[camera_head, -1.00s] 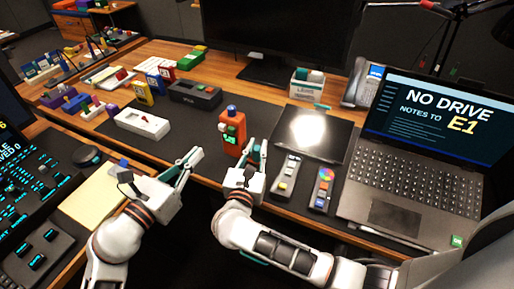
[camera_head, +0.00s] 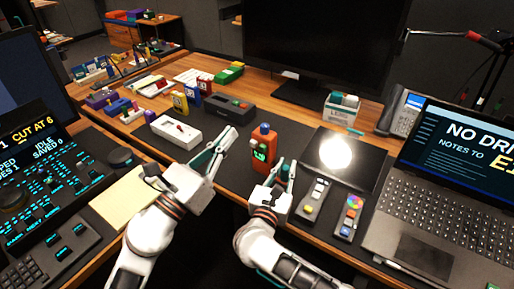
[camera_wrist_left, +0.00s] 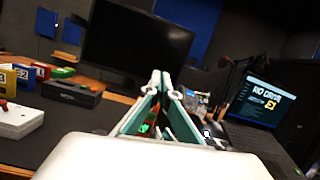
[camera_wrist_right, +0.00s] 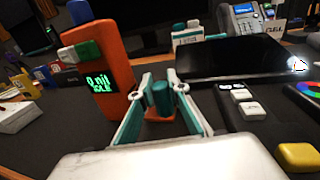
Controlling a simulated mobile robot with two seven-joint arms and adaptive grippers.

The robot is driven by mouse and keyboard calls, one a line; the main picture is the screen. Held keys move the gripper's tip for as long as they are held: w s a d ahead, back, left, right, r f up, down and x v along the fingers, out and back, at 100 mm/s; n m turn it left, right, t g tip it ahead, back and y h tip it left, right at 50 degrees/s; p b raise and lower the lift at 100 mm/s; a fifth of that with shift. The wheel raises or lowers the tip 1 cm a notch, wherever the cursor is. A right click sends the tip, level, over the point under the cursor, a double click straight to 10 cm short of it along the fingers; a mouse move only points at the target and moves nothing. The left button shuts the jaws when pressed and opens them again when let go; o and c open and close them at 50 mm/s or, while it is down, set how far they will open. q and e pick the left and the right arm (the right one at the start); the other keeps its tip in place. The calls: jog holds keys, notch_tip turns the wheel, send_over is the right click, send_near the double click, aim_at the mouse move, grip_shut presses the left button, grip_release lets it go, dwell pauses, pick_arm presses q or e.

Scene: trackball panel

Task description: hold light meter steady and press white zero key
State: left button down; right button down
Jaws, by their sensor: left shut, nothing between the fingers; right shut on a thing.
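The orange light meter (camera_head: 263,150) stands upright on the dark desk mat, its green display lit. In the right wrist view the meter (camera_wrist_right: 112,72) has a white key (camera_wrist_right: 68,54) beside a green one on its side, and a teal post (camera_wrist_right: 162,99) on an orange foot. My right gripper (camera_head: 284,170) is shut on the teal post, beside the meter. My left gripper (camera_head: 231,134) is shut and empty, its tips left of the meter's top. In the left wrist view its fingers (camera_wrist_left: 161,76) hide most of the meter.
A white box (camera_head: 177,131) and a black device (camera_head: 230,107) stand left of and behind the meter. A glossy dark panel (camera_head: 336,157) and two remotes (camera_head: 313,199) lie to the right, then a laptop (camera_head: 430,190). A monitor stands behind.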

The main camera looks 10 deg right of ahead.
aim_at(254, 144)
pick_arm(q)
notch_tip(254, 144, up, 12)
jog(key=w+a+f+n+t+y, duration=0.1)
jog(key=w+a+n+t+y, duration=0.1)
jog(key=n+t+y, duration=0.5)
jog(key=s+f+m+g+y, duration=0.1)
jog(key=f+g, duration=0.4)
jog(key=f, duration=0.5)
jog(key=s+f+m+g+y, duration=0.2)
jog(key=f+g+y, duration=0.2)
jog(key=f, duration=0.6)
jog(key=shift+s+f+m+g+y, duration=0.15)
jog(key=shift+f+m+g+y, duration=0.25)
jog(key=shift+y, duration=0.3)
jog(key=w+d, duration=0.6)
jog(key=shift+d, duration=0.25)
jog(key=shift+w+d+r, duration=0.1)
jog(key=shift+w+d, duration=0.05)
